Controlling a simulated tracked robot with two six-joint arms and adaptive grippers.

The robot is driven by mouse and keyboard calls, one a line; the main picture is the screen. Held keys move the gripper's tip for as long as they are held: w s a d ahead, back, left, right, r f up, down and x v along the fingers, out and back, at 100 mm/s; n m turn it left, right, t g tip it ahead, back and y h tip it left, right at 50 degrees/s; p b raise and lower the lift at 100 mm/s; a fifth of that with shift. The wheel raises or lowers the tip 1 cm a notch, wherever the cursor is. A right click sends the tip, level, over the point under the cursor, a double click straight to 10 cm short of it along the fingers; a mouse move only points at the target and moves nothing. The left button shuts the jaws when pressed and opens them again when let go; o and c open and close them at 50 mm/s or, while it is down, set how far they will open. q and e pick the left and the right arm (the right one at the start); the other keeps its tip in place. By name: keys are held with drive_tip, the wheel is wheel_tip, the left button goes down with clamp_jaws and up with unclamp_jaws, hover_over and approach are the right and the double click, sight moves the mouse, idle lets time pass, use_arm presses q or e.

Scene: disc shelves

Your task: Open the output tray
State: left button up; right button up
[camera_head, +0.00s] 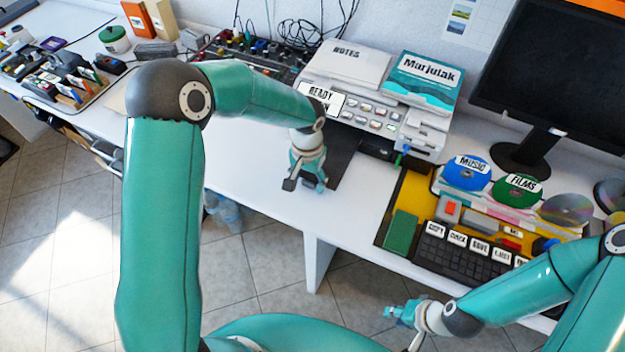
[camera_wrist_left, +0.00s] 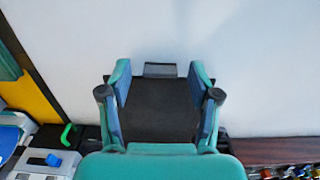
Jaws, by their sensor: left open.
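A white disc machine or printer (camera_head: 400,105) with a READY screen stands at the back of the table. A dark flat panel, apparently the output tray (camera_head: 343,163), sticks out from its front over the white table. My left gripper (camera_head: 307,182) is above the panel's front left part, pointing down. In the left wrist view the dark tray (camera_wrist_left: 157,112) shows between my open left fingers, with a small grey tab (camera_wrist_left: 160,70) at its outer edge beyond the fingertips. I cannot tell if the fingers touch it. My right gripper (camera_head: 402,313) hangs in front of the table, far from the tray; its jaws are unclear.
A green lever (camera_head: 403,156) is on the machine's right front. Right of it lie a yellow board with labelled discs (camera_head: 467,172) and a black keyboard (camera_head: 462,252). A monitor (camera_head: 555,75) stands at the back right. The white table left of the tray is clear.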

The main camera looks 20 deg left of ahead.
use_arm(q)
wheel_tip(320, 180, up, 12)
idle(0.6)
drive_tip(key=shift+a+f, duration=0.1)
